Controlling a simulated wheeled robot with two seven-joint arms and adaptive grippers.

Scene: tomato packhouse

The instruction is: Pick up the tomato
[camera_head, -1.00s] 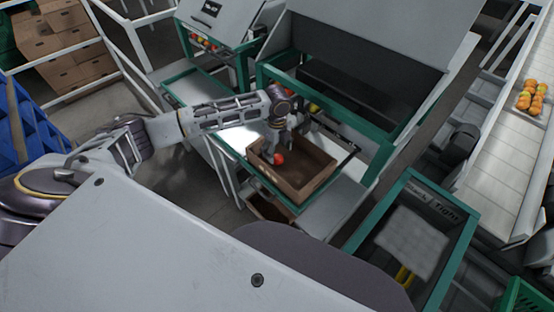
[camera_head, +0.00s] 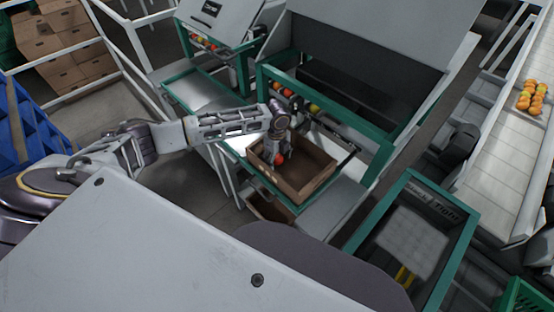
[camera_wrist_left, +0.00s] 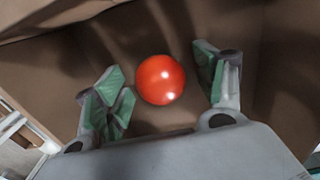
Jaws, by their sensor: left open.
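A red tomato (camera_head: 280,159) lies in a brown cardboard box (camera_head: 318,184) on the green-framed stand. In the left wrist view the tomato (camera_wrist_left: 160,80) shows whole and round on the brown floor of the box. My left gripper (camera_head: 275,158) reaches down into the box at the tomato. In the left wrist view its green-padded fingers (camera_wrist_left: 163,92) are open, one on each side of the tomato, with a gap visible on both sides. My right gripper is not in view.
The box walls (camera_wrist_left: 280,60) rise close around the gripper. A grey machine with a green frame (camera_head: 375,130) stands behind the box. A conveyor with orange tomatoes (camera_head: 530,97) runs at the right. A green-framed bin (camera_head: 468,215) stands at the lower right.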

